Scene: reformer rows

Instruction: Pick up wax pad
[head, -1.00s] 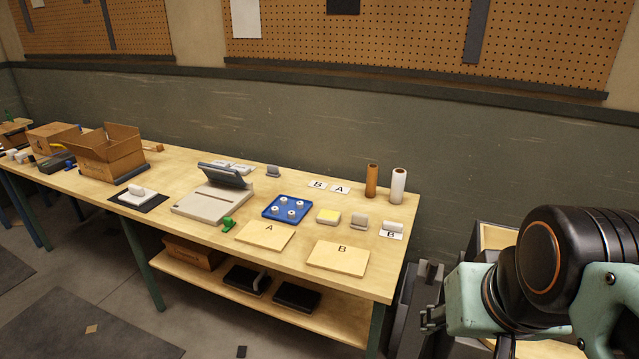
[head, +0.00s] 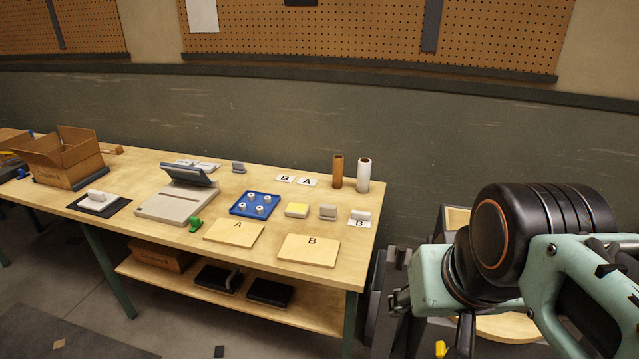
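A small pad with a yellow top (head: 297,209), which looks like the wax pad, lies flat on the wooden bench. It sits between the blue tray with white round pieces (head: 240,210) and a grey block with a handle (head: 328,212), behind boards A and B. My gripper (head: 399,301) is at the lower right, beyond the bench's right end and well away from the pad. Its fingers are small and dark in this view, so I cannot tell whether they are open.
Board A (head: 233,232) and board B (head: 309,250) lie along the bench's front edge. A brown roll (head: 337,172) and a white roll (head: 363,175) stand upright at the back right. A grey slanted device (head: 178,203), a green item (head: 195,224) and an open carton (head: 62,158) are further left.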

